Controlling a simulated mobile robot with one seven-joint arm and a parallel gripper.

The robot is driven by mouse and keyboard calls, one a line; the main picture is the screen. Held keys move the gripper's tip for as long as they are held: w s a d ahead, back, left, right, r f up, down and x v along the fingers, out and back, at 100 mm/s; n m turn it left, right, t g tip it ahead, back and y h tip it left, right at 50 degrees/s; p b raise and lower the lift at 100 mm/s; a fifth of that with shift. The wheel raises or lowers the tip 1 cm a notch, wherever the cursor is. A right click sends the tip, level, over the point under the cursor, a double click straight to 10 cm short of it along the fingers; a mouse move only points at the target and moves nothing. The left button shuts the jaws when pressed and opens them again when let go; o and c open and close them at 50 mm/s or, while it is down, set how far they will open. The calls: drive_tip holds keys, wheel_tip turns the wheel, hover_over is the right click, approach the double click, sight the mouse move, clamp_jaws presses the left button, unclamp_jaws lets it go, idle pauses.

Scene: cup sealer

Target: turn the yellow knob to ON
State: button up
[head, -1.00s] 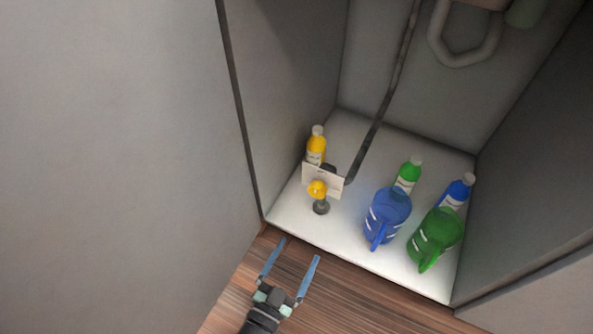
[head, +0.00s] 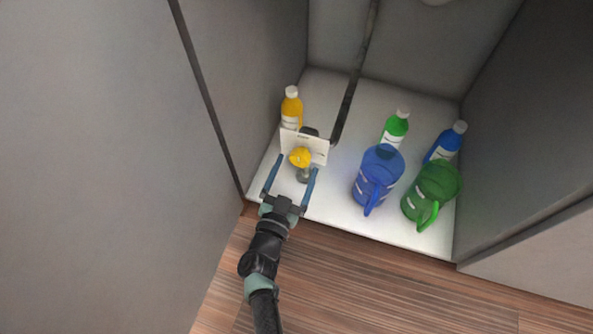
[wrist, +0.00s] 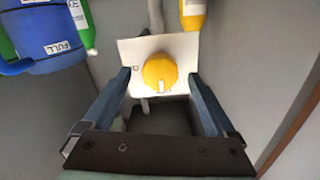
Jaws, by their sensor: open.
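The yellow knob (head: 300,157) sits on a white panel (head: 317,148) at the left of the white cabinet floor. In the wrist view the knob (wrist: 160,72) is round with a small pale mark near its lower edge, and the panel (wrist: 133,52) stands behind it. My gripper (head: 297,163) is open, its two blue fingers apart. In the wrist view the fingers (wrist: 160,82) lie to the left and right of the knob, with gaps on both sides. I cannot tell whether the tips reach its depth. The panel's lettering is too small to read.
A yellow bottle (head: 291,108) stands just behind the panel. A blue jug (head: 378,178), a green jug (head: 432,192), a green bottle (head: 394,128) and a blue bottle (head: 446,142) stand to the right. The cabinet's left wall (head: 245,90) is close.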

drive_tip(key=shift+w+d, duration=0.15)
drive_tip(key=shift+w, duration=0.45)
drive_tip(key=c, duration=1.4)
